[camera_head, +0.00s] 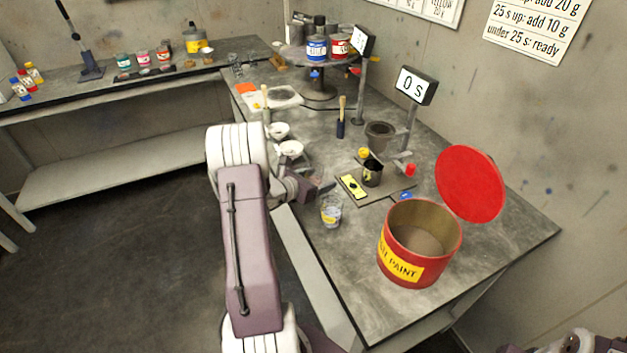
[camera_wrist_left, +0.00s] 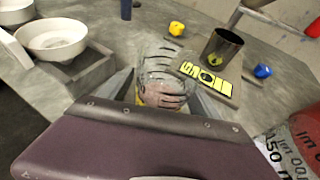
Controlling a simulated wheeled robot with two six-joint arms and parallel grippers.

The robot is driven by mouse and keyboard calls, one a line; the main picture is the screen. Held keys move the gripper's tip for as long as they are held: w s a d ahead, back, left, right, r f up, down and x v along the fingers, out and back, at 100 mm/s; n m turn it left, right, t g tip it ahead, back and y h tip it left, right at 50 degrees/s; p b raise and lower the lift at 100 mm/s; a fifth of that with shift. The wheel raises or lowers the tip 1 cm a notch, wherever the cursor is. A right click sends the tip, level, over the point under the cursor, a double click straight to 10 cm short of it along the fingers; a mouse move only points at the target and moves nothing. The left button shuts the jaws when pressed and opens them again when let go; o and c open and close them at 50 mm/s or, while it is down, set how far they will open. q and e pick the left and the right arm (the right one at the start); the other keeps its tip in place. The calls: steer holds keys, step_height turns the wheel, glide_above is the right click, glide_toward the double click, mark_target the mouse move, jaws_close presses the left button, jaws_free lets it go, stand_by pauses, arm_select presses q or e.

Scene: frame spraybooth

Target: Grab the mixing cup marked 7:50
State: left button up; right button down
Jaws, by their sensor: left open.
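A clear cup with black graduations (camera_wrist_left: 163,78) stands between the fingers of my left gripper (camera_wrist_left: 168,95) in the left wrist view. The gripper is open around it, and I cannot tell whether a finger touches it. In the head view my left gripper (camera_head: 318,185) is low over the bench's near edge. A second clear cup with printed marks (camera_head: 331,210) stands just in front of it and shows at the lower right of the left wrist view (camera_wrist_left: 283,157). I cannot read 7:50 on either cup. My right gripper is out of view.
A yellow-marked plate (camera_head: 353,186) and a dark metal cup (camera_head: 371,173) lie beyond the gripper. White bowls (camera_head: 290,150) stand to its left. A red paint bucket (camera_head: 388,262) with a raised red lid (camera_head: 470,184) stands at right. The bench's front corner is clear.

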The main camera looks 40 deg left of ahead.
mark_target(319, 169)
arm_select(q)
steer(key=shift+w+f, duration=0.2)
steer(key=shift+w, duration=0.2)
steer(key=shift+s+r, duration=0.1)
steer(key=shift+s, duration=0.05)
steer(key=c, duration=1.5)
steer(key=shift+r, duration=0.35)
step_height(319, 169, up, 3)
steer(key=shift+f, duration=0.1)
steer(key=w+d+r, duration=0.2)
steer(key=d+r, duration=0.5)
steer(key=d, duration=0.4)
steer(key=shift+d+r+b, duration=0.25)
steer(key=shift+d+b, duration=0.05)
steer(key=shift+b, duration=0.1)
